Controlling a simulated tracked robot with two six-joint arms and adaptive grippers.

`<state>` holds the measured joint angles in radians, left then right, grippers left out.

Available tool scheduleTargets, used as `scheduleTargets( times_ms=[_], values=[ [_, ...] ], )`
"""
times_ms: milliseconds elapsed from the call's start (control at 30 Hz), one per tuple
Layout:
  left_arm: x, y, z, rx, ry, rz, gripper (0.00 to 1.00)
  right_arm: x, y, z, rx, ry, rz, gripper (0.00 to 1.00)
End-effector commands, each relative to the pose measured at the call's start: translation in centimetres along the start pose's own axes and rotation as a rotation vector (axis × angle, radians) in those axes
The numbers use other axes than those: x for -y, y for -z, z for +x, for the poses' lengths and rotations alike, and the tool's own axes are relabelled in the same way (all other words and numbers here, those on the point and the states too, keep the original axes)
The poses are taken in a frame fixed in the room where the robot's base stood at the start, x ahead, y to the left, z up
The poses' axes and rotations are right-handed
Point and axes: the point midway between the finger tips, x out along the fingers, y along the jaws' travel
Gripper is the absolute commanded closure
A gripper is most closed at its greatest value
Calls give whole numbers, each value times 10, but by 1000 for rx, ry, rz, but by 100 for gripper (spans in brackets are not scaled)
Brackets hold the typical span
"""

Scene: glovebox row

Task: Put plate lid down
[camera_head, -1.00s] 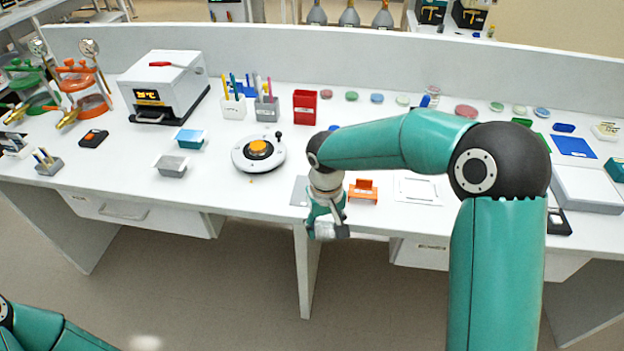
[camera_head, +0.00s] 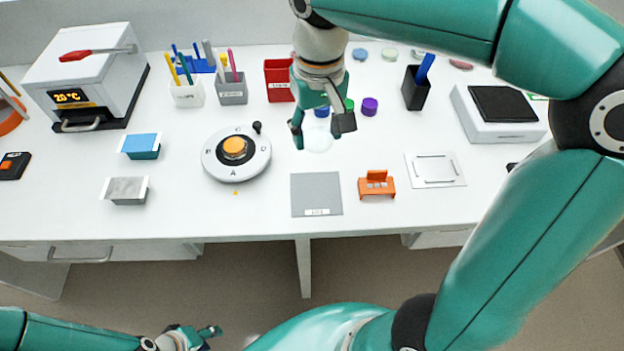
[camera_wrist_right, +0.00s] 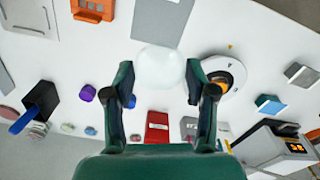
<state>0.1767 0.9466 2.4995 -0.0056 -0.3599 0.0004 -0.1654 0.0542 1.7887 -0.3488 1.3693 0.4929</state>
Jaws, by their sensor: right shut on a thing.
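My right gripper (camera_head: 322,128) points down above the table's middle, behind the grey mat. It is shut on a clear round plate lid (camera_head: 319,139), which is faint against the white table. In the right wrist view the lid (camera_wrist_right: 158,66) sits at the fingertips of the right gripper (camera_wrist_right: 160,88), with the fingers on either side of its rim. The grey mat (camera_head: 316,190) lies empty at the table's front. My left gripper (camera_head: 203,336) is low at the bottom of the head view, clear of the table; its fingers are too small to judge.
A round dial device (camera_head: 222,164) stands left of the mat. An orange stand (camera_head: 376,186) and a white framed card (camera_head: 435,170) lie to its right. A red holder (camera_head: 278,82) and small coloured caps (camera_head: 370,106) stand behind. The table's front edge is close to the mat.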

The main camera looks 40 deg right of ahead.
Motion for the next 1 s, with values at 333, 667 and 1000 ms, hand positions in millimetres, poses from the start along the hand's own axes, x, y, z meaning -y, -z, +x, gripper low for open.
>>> scheduleTargets(
  times_ms=[333,667,1000],
  values=[
    [1,0,2,-1,0,0,60,2,0,94,8,-3,-7,57],
    [0,0,2,-1,0,0,60,4,2,129,2,-2,-10,57],
    [0,0,2,-1,0,0,60,4,2,168,2,-1,-12,57]
  ],
)
